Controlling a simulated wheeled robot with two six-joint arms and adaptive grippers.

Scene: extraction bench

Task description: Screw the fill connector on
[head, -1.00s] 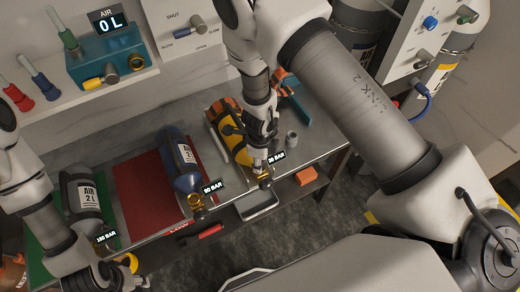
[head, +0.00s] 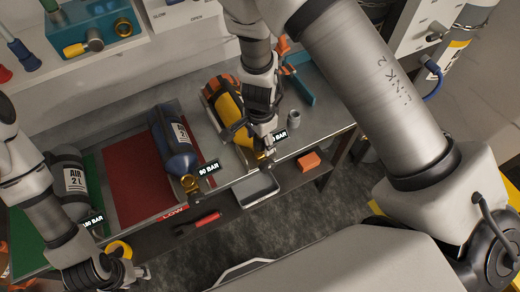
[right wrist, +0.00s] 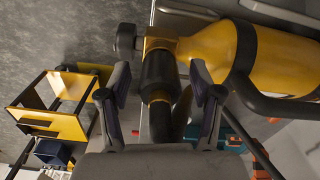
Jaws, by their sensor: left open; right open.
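A yellow air cylinder (head: 229,107) lies on the bench in the head view, its valve end towards the front edge. In the right wrist view the cylinder (right wrist: 218,55) has a brass valve (right wrist: 160,42) with a grey knob (right wrist: 125,42). A black sleeve (right wrist: 158,70), which looks like the fill connector, sits against the valve. I cannot tell how far it is threaded. My right gripper (right wrist: 158,98) is open, one finger on each side of the sleeve, with gaps visible. It also shows in the head view (head: 264,150). My left gripper (head: 143,272) is open and empty at lower left.
A blue cylinder (head: 174,140) lies on the red mat (head: 130,185) and a dark one (head: 72,180) on the green mat (head: 28,235). A grey cup (head: 294,119) and a teal bracket (head: 301,88) are right of the yellow cylinder. A shelf below holds a tray (head: 256,190).

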